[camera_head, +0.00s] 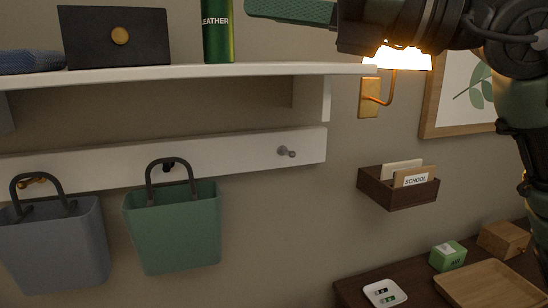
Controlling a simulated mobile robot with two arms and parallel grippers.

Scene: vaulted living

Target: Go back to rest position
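My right arm comes in from the upper right, with its black wrist in front of the wall lamp. A green ribbed piece at the wrist's left end, which looks like a finger of my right gripper (290,12), points left above the shelf and is cut by the top edge. I cannot tell whether the gripper is open or shut, or whether it holds anything. My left gripper is not in view.
A white shelf (220,72) holds a black wallet (95,47) and a green bottle (218,35). A grey bag (55,250) and a green bag (172,235) hang below. The right peg (286,152) is bare. A wall holder (375,187) hangs above a dark table (350,292).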

